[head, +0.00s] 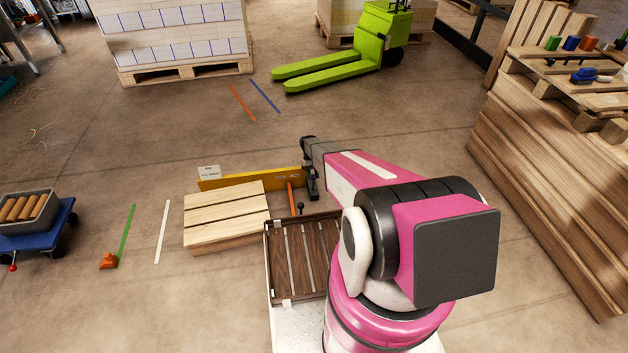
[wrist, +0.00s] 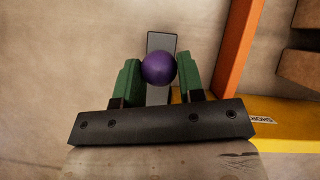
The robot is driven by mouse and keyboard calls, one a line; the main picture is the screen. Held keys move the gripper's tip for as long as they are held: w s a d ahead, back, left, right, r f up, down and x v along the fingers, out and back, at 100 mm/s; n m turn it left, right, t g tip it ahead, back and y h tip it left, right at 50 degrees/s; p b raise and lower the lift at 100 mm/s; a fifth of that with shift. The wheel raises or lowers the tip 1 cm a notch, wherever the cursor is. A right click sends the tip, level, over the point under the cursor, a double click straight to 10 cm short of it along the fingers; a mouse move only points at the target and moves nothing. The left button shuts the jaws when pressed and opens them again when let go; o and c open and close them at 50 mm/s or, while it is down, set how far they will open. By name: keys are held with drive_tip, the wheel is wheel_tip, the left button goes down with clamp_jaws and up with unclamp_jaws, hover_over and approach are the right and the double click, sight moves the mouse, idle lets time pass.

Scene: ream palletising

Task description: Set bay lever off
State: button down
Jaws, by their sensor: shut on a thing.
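The bay lever shows in the wrist view as a purple ball knob (wrist: 159,68) with a grey plate (wrist: 161,42) behind it. My gripper (wrist: 158,76) has its two green finger pads on either side of the knob and is shut on it. In the head view my gripper (head: 313,188) points down at the right end of the yellow beam (head: 245,181), next to an orange post (head: 291,198). The knob is hidden there by my gripper and arm. I cannot tell from these views which setting the lever is in.
A wooden pallet (head: 226,215) lies left of the post. A dark slatted tray (head: 294,262) is in front. A green pallet truck (head: 345,60) and a loaded pallet (head: 178,40) stand behind. A wooden stack (head: 550,170) is right, a blue cart (head: 45,235) left.

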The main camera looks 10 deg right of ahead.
drive_tip(key=shift+w+d+f, duration=0.1)
drive_tip(key=shift+w+f, duration=0.05)
drive_tip(key=shift+w, duration=0.95)
drive_tip(key=c, duration=0.8)
unclamp_jaws()
drive_tip(key=shift+d, duration=0.1)
drive_tip(key=shift+o, duration=0.2)
drive_tip(key=v, duration=1)
drive_tip(key=shift+w+r, duration=0.15)
drive_tip(key=shift+r, duration=0.25)
